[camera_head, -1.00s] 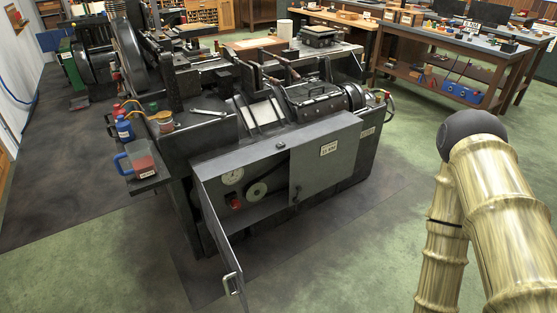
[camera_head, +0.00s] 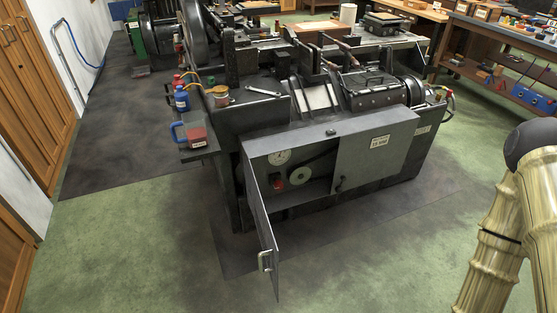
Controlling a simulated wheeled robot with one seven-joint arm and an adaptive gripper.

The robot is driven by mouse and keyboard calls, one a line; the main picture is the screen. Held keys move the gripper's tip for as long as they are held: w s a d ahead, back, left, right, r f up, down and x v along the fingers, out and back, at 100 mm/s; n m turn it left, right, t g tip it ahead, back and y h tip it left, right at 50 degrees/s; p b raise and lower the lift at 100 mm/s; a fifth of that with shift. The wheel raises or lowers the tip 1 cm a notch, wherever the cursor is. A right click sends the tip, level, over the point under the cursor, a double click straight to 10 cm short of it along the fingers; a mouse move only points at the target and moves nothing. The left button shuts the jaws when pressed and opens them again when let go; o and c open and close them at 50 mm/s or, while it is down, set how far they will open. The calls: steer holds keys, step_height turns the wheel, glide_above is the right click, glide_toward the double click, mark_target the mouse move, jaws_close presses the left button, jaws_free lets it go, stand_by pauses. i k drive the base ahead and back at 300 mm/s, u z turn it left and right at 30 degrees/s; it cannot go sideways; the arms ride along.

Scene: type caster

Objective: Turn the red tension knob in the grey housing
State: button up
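The grey housing (camera_head: 375,152) is on the front of the dark machine. Its left door (camera_head: 262,235) stands open, swung out toward me, with a light handle (camera_head: 265,261) near its free edge. Inside the open bay, the small red tension knob (camera_head: 278,183) sits low on the left. A white dial (camera_head: 279,156) is above it and a pale pulley wheel (camera_head: 299,175) with a dark belt is to its right. My arm shows at the right edge of the picture, well away from the housing. My gripper is not in view.
A side shelf left of the housing holds a blue-handled jug (camera_head: 196,136) with red contents. Blue and red bottles stand above it. A wrench (camera_head: 264,91) lies on the machine top. Green floor is clear in front. Wooden cabinets (camera_head: 30,80) line the left wall.

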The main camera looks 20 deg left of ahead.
mark_target(277, 186)
steer(key=z, duration=0.8)
steer(key=i, duration=0.35)
steer(key=u, duration=1.7)
